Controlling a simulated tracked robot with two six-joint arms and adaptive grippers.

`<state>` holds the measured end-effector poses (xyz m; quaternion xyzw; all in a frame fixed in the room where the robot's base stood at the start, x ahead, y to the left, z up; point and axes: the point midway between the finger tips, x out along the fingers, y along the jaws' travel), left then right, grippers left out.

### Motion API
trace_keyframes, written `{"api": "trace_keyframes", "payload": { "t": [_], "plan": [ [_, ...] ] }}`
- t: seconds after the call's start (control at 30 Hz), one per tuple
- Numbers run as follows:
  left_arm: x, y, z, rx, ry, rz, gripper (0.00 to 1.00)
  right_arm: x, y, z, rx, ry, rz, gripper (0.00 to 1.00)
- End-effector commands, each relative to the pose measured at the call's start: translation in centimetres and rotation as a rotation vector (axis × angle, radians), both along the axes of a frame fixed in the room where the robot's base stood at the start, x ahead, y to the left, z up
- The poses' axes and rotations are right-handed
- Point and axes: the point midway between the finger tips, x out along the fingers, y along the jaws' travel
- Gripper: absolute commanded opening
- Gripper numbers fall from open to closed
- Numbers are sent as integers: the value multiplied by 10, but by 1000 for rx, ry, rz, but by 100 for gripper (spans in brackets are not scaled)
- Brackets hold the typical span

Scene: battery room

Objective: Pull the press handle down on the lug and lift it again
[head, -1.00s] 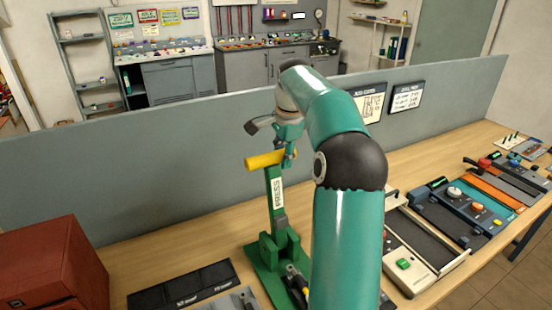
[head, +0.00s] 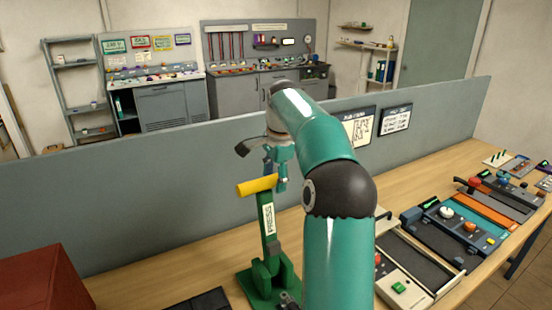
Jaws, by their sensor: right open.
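The green press (head: 267,225), marked PRESS, stands upright on its green base (head: 255,288) on the bench. Its yellow handle (head: 256,186) is a crossbar at the top and is raised. My right gripper (head: 281,178) is open at the right end of the handle, with its fingers pointing down. I cannot tell whether they touch the bar. My right arm covers the area right of the press. The lug cannot be made out; the front of the press base is cut off by the picture's lower edge. My left gripper is not in view.
A grey partition (head: 150,205) runs along the bench's back edge. A red box (head: 40,280) stands at left, and a dark tray (head: 200,302) lies in front. A beige fixture with a green button (head: 399,288) and control panels (head: 455,225) fill the right. Bare wood (head: 140,285) shows left of the press.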

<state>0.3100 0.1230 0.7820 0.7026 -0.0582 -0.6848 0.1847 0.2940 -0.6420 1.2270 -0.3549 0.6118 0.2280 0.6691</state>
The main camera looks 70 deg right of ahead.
Motion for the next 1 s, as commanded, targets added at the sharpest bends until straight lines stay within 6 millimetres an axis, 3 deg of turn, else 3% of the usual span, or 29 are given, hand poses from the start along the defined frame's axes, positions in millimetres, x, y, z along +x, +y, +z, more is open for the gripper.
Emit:
{"api": "trace_keyframes", "payload": {
  "t": [0.5, 1.0],
  "plan": [
    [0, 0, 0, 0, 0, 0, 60, -11, 10, 83, -5, -4, 0, 60],
    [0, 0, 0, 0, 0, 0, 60, -16, 14, 108, -3, -2, -1, 60]
  ]
}}
